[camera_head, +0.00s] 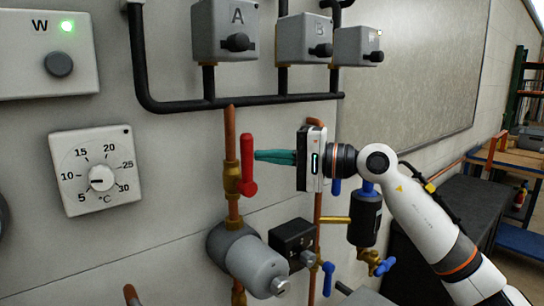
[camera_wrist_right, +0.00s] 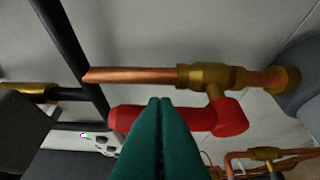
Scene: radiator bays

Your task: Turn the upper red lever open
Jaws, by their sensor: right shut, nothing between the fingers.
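The upper red lever (camera_head: 247,160) sits on a brass valve (camera_head: 232,178) on a vertical copper pipe. In the head view the lever stands upright, in line with the pipe, with its round hub at the lower end. My right gripper (camera_head: 257,156) has green fingers, shut and empty, with the tips at the lever's right side. In the right wrist view the fingertips (camera_wrist_right: 160,101) overlap the red lever (camera_wrist_right: 190,119); I cannot tell whether they touch it. The brass valve (camera_wrist_right: 212,77) shows beside the lever there. My left gripper is not in view.
A grey cylinder (camera_head: 258,266) and a black box (camera_head: 293,240) sit below the lever. Grey boxes A (camera_head: 224,28) and B (camera_head: 304,38) hang above on a black pipe (camera_head: 180,105). A dial (camera_head: 97,170) is at left. Another copper pipe (camera_head: 317,215) runs near my right gripper.

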